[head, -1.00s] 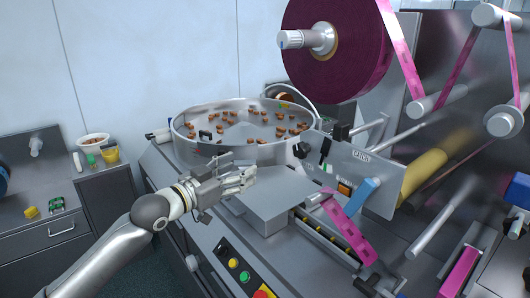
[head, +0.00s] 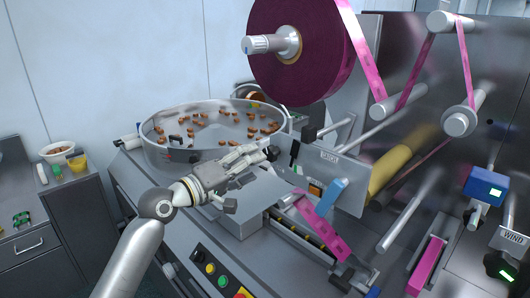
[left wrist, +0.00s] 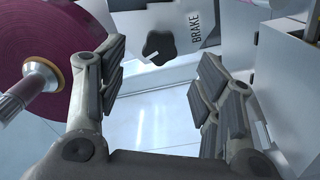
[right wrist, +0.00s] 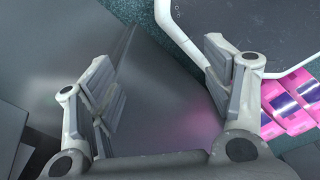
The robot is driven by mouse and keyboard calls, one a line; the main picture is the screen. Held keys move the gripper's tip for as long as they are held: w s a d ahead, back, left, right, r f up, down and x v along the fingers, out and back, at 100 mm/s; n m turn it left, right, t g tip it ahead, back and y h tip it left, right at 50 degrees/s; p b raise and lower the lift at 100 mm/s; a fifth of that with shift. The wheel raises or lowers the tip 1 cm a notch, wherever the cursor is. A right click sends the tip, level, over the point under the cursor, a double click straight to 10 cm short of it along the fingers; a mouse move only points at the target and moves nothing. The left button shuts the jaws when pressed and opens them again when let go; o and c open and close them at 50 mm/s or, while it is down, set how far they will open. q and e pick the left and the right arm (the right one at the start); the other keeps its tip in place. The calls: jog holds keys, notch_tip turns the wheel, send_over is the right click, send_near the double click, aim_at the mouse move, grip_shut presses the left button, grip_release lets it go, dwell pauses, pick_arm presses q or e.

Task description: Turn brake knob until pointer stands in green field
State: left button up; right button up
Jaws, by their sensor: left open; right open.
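The black brake knob (left wrist: 158,47) is a lobed knob with a white mark on its lower edge, on a grey plate lettered BRAKE (left wrist: 195,30). In the head view the knob (head: 271,153) sits just ahead of my left fingertips. My left gripper (left wrist: 162,64) is open, and the knob appears between and beyond its fingers, apart from them; it also shows in the head view (head: 254,156). A small black and green part (head: 294,153) stands right of the knob; I cannot make out a pointer or its field. My right gripper (right wrist: 162,65) is open and empty.
A round bowl (head: 165,156) of brown pieces stands behind my left gripper. A purple film reel (head: 290,45) hangs above; it also shows in the left wrist view (left wrist: 45,40). A grey box (head: 262,190) lies below the gripper. A tray with pink wraps (right wrist: 290,105) is near my right gripper.

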aim_at(268, 156)
pick_arm(q)
jog(key=p+x, duration=0.1)
jog(key=x, duration=0.5)
jog(key=shift+w+d+f, duration=0.1)
jog(key=shift+w+d, duration=0.1)
jog(key=shift+d, duration=0.05)
jog(key=c, duration=1)
jog(key=shift+f+m+b, duration=0.15)
jog(key=shift+m+b, duration=0.45)
jog(key=shift+b, duration=0.1)
jog(key=shift+c, duration=0.2)
jog(key=shift+m+b, duration=4.85)
jog(key=shift+m, duration=1.65)
